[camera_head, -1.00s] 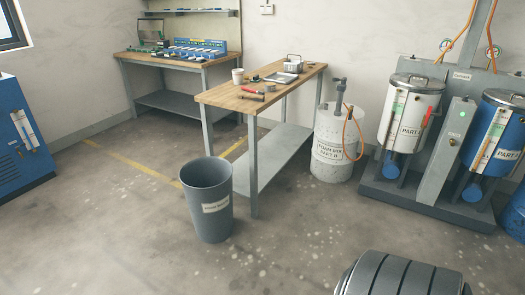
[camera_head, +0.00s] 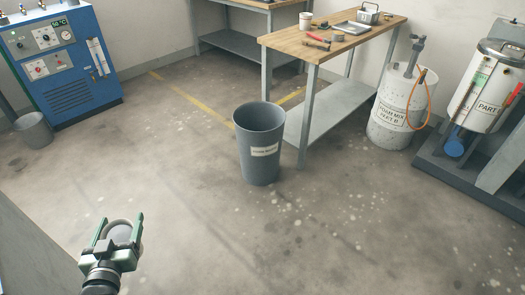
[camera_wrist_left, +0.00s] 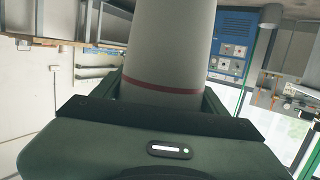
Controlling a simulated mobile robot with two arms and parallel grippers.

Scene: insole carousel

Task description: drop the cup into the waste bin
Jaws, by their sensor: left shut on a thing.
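My left gripper (camera_head: 119,221) is at the lower left of the head view, shut on a pale cup (camera_head: 119,235). In the left wrist view the cup (camera_wrist_left: 165,50) is whitish with a red band, between the green fingers. The grey waste bin (camera_head: 258,163) with a white label stands upright on the floor near the middle of the head view, its top open. The gripper and cup are well to the left of the bin in the picture and apart from it. My right gripper is not in view.
A wooden workbench (camera_head: 336,48) stands right behind the bin, with tools and another light cup (camera_head: 305,21) on it. A blue machine (camera_head: 62,65) and a smaller grey bucket (camera_head: 33,130) are at the left. A drum (camera_head: 393,125) stands at the right. The floor in front is free.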

